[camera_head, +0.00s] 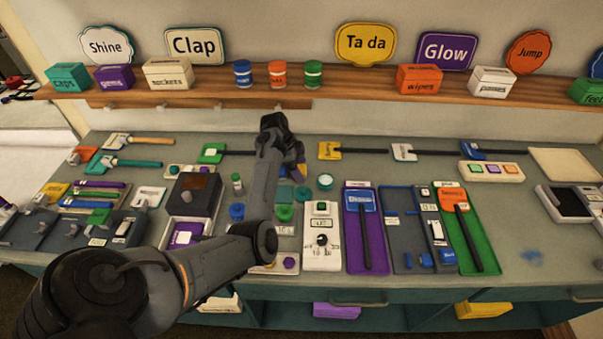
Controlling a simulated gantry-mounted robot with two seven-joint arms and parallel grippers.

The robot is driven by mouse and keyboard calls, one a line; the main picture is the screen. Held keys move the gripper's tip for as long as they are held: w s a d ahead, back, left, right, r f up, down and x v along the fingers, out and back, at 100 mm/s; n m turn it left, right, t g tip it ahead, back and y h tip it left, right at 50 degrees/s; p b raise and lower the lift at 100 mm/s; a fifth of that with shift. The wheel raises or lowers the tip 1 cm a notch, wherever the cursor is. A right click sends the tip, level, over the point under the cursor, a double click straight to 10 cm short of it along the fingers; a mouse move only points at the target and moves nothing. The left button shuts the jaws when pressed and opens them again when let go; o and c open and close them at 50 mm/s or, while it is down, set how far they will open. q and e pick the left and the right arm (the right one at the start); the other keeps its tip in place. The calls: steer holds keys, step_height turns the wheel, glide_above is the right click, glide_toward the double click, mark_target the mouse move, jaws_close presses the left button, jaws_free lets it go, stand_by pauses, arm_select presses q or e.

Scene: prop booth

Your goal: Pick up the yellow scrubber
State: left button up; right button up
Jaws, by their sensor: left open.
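A yellow scrubber-like head (330,150) with a long black handle running right lies along the back of the counter, right of my left gripper. Another small yellow head (55,190) lies at the far left among handled tools; I cannot tell for sure which is the scrubber. My left gripper (298,171) is open over the middle of the counter, apart from both. My own arm partly hides it and the black handle of the green-headed tool (212,152). My right gripper is out of view.
A dark box (191,195) stands left of my arm. A white control panel (322,235), a purple tray (366,255) and a green tray (486,256) lie to the right. A wooden shelf (350,88) with boxes and signs runs behind. Counter is barer at the front right.

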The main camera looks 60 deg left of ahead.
arm_select(q)
steer(key=shift+w+f, duration=0.1)
steer(key=shift+f, duration=0.05)
steer(key=c, duration=1.1)
steer(key=shift+c, duration=0.2)
steer(key=shift+r, duration=0.5)
step_height(320, 180, up, 3)
steer(key=shift+r+p, duration=0.1)
steer(key=shift+p, duration=0.2)
steer(key=w+d+r, duration=0.3)
steer(key=d+r, duration=0.3)
steer(key=d, duration=0.5)
steer(key=shift+w+r+p, duration=0.4)
steer(key=shift+p, duration=0.05)
